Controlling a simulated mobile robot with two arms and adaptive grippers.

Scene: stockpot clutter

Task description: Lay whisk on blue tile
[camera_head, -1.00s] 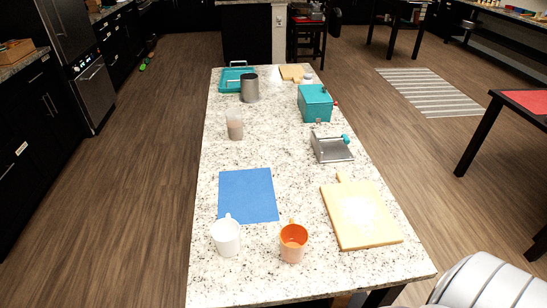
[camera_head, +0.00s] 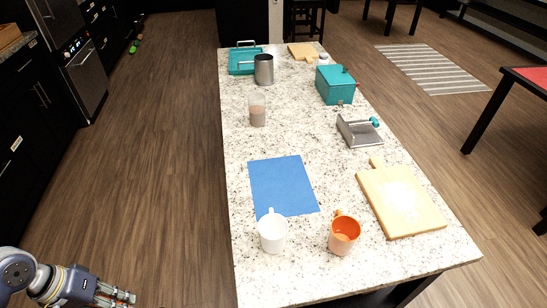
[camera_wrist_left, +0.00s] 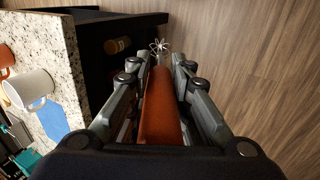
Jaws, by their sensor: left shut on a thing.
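The whisk (camera_wrist_left: 160,112) has a thick red-brown handle, and its thin wire loops show at the far end in the left wrist view. My left gripper (camera_wrist_left: 166,68) is shut on the handle, with a finger on each side. In the head view my left gripper (camera_head: 122,297) is at the bottom left, over the floor and left of the counter. The blue tile (camera_head: 283,185) lies flat and bare on the near part of the counter. Part of it also shows at the left of the left wrist view (camera_wrist_left: 53,121). My right gripper is not in view.
A white mug (camera_head: 272,235) stands at the tile's near edge, with an orange mug (camera_head: 344,236) to its right. A wooden board (camera_head: 402,200) lies right of the tile. A cup (camera_head: 257,115) stands behind it. The counter (camera_head: 265,285) has an open left edge.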

